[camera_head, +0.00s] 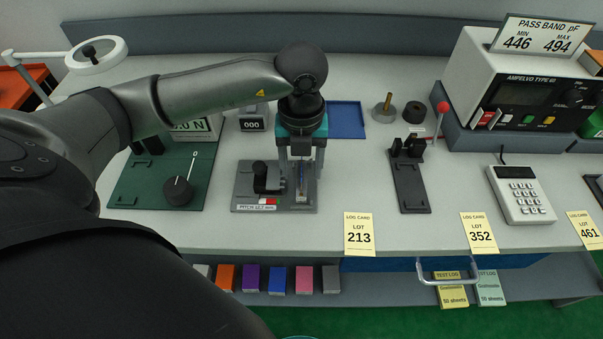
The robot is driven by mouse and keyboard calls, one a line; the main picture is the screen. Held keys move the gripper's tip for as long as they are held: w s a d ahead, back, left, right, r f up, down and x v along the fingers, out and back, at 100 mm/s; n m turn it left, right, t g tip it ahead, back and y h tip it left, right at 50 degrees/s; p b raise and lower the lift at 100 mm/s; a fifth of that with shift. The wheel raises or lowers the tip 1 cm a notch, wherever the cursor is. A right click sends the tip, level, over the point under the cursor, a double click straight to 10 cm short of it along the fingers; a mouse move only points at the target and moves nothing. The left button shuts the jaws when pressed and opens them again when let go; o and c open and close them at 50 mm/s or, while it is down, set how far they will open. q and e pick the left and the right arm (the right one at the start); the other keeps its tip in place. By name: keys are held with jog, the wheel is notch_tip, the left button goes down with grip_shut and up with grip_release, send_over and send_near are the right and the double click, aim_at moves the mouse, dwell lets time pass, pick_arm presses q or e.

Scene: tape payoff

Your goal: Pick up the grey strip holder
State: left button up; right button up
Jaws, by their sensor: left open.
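My left gripper (302,164) comes in from the left and points straight down, with its two fingers apart. It is over the right part of a dark grey fixture plate (243,193) on the bench. A small grey upright piece (304,196), which looks like the strip holder, stands on this plate under and between the fingertips. The fingers hide part of it, and I cannot tell whether they touch it. A black knob-like part (266,178) stands on the same plate to the left. My right gripper is not in view.
A green plate with a black dial (177,191) lies left of the fixture. A dark plate with a black clamp (409,188) lies right, with a red-knobbed lever (442,107) behind. A keypad (521,195) and a meter (524,95) stand further right. Bench between fixture and clamp is clear.

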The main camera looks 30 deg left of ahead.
pick_arm(q)
jog(key=shift+f, duration=0.6)
grip_shut()
